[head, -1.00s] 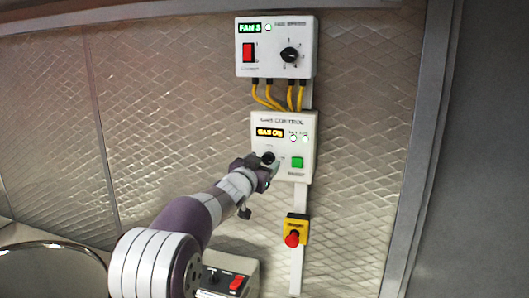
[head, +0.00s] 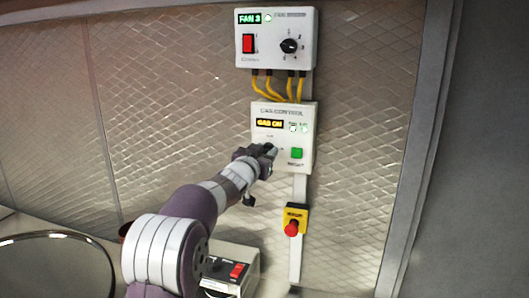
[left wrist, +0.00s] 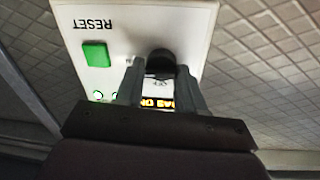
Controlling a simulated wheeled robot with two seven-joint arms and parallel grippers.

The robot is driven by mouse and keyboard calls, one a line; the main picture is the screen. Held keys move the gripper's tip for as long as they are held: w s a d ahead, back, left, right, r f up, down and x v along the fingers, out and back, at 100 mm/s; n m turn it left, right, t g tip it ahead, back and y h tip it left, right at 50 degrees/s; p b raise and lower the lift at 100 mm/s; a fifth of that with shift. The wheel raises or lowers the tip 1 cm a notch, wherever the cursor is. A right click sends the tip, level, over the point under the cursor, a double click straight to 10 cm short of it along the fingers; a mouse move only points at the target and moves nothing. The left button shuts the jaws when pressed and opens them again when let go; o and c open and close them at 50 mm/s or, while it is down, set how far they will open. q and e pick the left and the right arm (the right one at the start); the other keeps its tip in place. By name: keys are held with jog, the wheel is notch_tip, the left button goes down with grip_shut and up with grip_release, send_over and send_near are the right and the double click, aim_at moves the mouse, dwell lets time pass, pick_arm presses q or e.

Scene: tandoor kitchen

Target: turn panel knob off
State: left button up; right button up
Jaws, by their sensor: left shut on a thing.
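The white gas control panel (head: 308,125) is on the wall, with a lit yellow display (head: 269,123) that seems to read GAS ON. Its black knob (left wrist: 161,62) shows in the left wrist view between the fingers of my left gripper (left wrist: 160,75). In the head view my left gripper (head: 266,152) is at the panel's lower left and covers most of the knob. The gripper is shut on the knob. The knob's pointer angle cannot be made out. My right gripper is not in view.
A green reset button (head: 296,153) is just right of the gripper. A fan panel (head: 265,42) with yellow cables (head: 278,88) hangs above. A red emergency button (head: 291,228) is below. A control box (head: 236,262) and a large round rim (head: 108,262) are lower left.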

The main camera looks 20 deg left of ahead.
pick_arm(q)
jog(key=n+p, duration=0.1)
jog(key=n, duration=0.2)
jog(key=shift+r+n+p, duration=0.1)
jog(key=shift+n+p, duration=0.25)
jog(key=shift+n, duration=0.05)
jog(key=n+p, duration=0.1)
jog(key=n, duration=0.3)
jog(key=shift+a+n+t, duration=0.1)
jog(key=shift+n+t, duration=0.2)
jog(key=shift+n, duration=0.1)
jog(key=shift+f+n+y+b, duration=0.2)
jog(key=shift+n+y, duration=0.1)
jog(key=shift+n, duration=2.1)
jog(key=shift+f+n+y+b, duration=0.2)
jog(key=shift+n+y, duration=0.1)
jog(key=shift+n, duration=2.1)
jog(key=o, duration=1)
jog(key=shift+w, duration=0.1)
